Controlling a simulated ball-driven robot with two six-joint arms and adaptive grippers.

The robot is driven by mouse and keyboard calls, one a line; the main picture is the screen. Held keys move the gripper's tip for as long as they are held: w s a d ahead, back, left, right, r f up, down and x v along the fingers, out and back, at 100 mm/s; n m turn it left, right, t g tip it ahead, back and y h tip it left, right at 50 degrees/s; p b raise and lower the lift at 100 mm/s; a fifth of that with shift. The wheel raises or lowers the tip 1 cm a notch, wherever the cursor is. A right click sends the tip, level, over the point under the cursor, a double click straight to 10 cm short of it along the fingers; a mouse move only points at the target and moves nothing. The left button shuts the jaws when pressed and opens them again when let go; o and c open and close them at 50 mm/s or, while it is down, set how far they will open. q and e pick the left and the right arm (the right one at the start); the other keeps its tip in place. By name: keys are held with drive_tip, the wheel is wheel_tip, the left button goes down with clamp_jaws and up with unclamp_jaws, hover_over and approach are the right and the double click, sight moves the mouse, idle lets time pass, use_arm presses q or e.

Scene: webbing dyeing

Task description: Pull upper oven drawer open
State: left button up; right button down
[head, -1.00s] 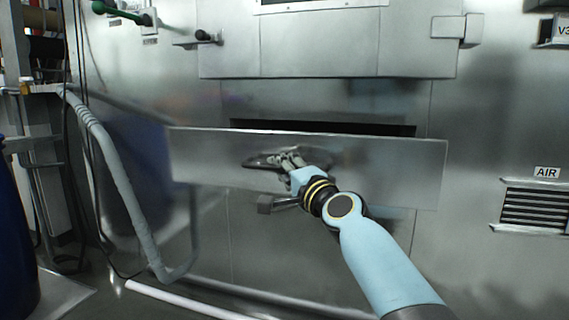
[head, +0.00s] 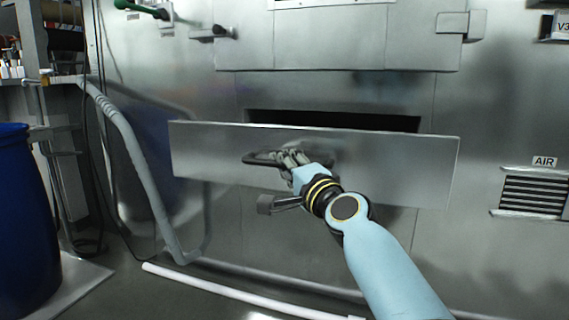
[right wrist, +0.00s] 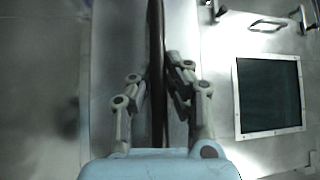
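The upper oven drawer (head: 400,168) is a wide steel front panel standing out from the oven wall. A dark gap shows behind its top edge, so it is partly open. Its dark handle (head: 258,159) is on the middle of the panel. My right gripper (head: 291,158) is at the handle, fingers around it. In the right wrist view the handle (right wrist: 156,40) runs as a dark bar between the two fingers of the gripper (right wrist: 158,90), which look closed against it. My left gripper is not in view.
A lower handle (head: 268,205) sticks out beneath the drawer. A blue barrel (head: 25,230) and a grey hose (head: 140,170) stand at the left. A white pipe (head: 230,293) lies on the floor in front. An air vent (head: 533,195) is at the right.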

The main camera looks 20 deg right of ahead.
drive_tip(key=c, duration=1.4)
unclamp_jaws()
drive_tip(key=shift+f, duration=0.4)
drive_tip(key=shift+o, duration=0.6)
drive_tip(key=shift+d, duration=0.1)
drive_tip(key=shift+r, duration=0.2)
drive_tip(key=v, duration=1.2)
